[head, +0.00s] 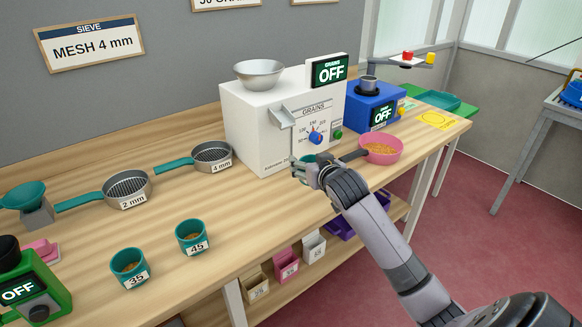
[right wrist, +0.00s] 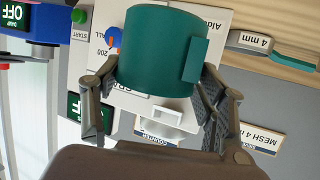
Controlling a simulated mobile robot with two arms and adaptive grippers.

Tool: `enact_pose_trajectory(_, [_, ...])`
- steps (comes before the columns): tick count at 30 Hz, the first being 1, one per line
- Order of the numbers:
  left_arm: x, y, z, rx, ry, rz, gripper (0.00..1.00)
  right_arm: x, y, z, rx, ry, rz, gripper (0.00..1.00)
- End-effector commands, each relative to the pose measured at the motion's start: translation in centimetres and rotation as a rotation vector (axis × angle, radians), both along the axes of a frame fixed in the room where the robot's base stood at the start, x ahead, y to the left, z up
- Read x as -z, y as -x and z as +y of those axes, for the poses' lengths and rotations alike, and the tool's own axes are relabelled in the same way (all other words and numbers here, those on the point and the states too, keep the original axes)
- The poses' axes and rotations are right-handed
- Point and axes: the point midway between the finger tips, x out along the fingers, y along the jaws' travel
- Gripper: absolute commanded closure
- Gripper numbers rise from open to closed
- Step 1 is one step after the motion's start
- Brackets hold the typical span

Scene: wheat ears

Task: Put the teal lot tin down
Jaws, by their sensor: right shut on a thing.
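My right gripper (head: 306,174) is shut on a teal lot tin (right wrist: 150,50), holding it around its sides in the right wrist view. The tin is a plain teal cylinder with a small teal tab on its side; its contents are hidden. In the head view only a bit of teal tin (head: 309,158) shows past my fingers, in front of the white grain counter (head: 255,130). I cannot tell whether it touches the table. Two other teal tins, labelled 35 (head: 129,266) and 45 (head: 191,236), stand on the table (head: 240,205). My left gripper is out of view.
A pink bowl (head: 382,150) of grain sits just right of my gripper. The blue machine (head: 372,106) stands behind it. Two sieves, 2 mm (head: 127,187) and 4 mm (head: 211,157), lie at the left. The wooden top between the numbered tins and the counter is clear.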

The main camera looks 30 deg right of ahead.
Motion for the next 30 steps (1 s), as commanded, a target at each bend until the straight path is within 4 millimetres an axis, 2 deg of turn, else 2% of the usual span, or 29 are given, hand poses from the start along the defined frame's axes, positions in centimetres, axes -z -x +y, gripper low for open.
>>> enact_pose_trajectory(1, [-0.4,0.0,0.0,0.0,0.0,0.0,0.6,-0.4,-1.3,0.1,0.001,-0.002,-0.004,0.68])
enact_pose_trajectory(6, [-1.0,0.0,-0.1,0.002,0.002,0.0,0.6,-0.2,-4.7,0.4,0.001,-0.002,-0.002,0.68])
enact_pose_trajectory(15, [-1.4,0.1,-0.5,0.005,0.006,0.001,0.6,-0.2,-8.2,0.7,0.0,0.0,-0.002,0.68])
enact_pose_trajectory(30, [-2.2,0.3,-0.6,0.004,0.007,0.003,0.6,4.4,-8.2,0.7,-0.001,-0.001,0.003,0.68])
